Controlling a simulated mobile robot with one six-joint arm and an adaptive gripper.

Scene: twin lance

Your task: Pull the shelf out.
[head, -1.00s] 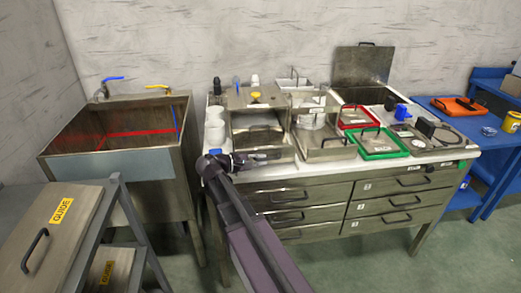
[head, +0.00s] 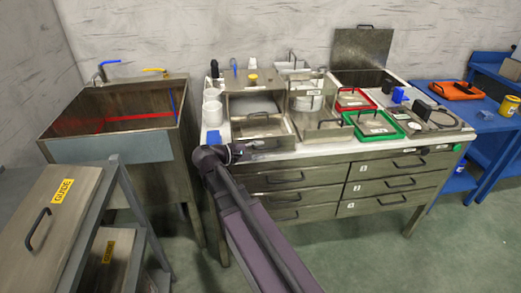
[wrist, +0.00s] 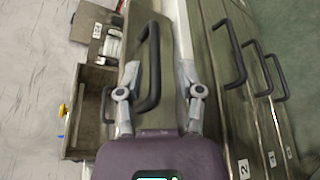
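A metal tray-like shelf (head: 280,139) with a black bar handle stands at the front of the left open-fronted metal unit (head: 228,104) on the bench. In the wrist view, turned on its side, I see a metal panel (wrist: 170,72) and a large black handle (wrist: 150,65), apparently this shelf's. My gripper (head: 250,147) is low at the bench's front edge, just before the shelf. In the wrist view, my gripper (wrist: 160,75) is open, its fingers spread on either side of the handle. I cannot tell whether they touch anything.
Numbered drawers (head: 395,183) with black handles lie below the bench top. A second unit with a tray (head: 320,132), then red and green trays (head: 374,124), stand to the right. A sink (head: 110,149) and a guide-labelled rack (head: 62,205) are at left.

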